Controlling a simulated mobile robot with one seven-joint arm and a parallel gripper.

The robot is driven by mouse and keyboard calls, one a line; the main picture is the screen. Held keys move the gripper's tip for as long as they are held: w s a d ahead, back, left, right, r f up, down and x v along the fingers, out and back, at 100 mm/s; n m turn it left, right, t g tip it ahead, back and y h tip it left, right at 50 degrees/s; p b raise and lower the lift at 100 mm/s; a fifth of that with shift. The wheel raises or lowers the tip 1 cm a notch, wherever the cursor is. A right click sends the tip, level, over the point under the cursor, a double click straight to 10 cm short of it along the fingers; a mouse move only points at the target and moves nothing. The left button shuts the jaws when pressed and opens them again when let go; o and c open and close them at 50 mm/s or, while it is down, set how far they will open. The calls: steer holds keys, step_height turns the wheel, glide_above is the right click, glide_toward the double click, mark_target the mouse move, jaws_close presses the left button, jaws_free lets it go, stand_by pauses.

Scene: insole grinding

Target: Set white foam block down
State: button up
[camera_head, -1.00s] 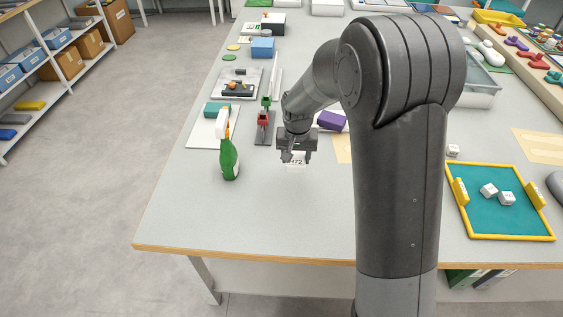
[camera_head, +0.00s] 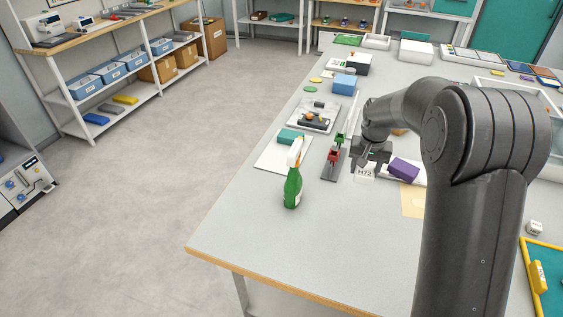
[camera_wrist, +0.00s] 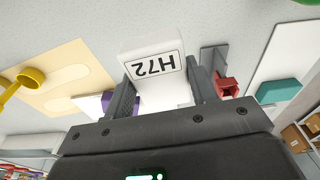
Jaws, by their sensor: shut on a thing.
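The white foam block (camera_wrist: 152,63), labelled H72, is between the two fingers of my gripper (camera_wrist: 164,92) in the wrist view. The gripper is shut on it. In the head view the block (camera_head: 365,172) shows just below my gripper (camera_head: 371,158), over the grey table (camera_head: 340,240). It is between a red vise-like tool (camera_head: 334,155) on the left and a purple block (camera_head: 404,169) on the right. I cannot tell whether its underside touches the table. The fingers hide part of its sides.
A green spray bottle (camera_head: 292,187) stands upright at the front left, beside a white board with a teal block (camera_head: 290,137). A tan sheet (camera_head: 413,201) lies to the right.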

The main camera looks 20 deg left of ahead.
steer(key=w+a, duration=0.6)
steer(key=a, duration=0.1)
steer(key=n, duration=0.4)
glide_above(279, 160)
step_height(279, 160, down, 4)
steer(key=shift+y, duration=0.3)
steer(key=shift+s+d+f, duration=0.1)
steer(key=shift+s+f, duration=0.05)
steer(key=shift+f, duration=3.6)
steer(key=shift+f, duration=0.1)
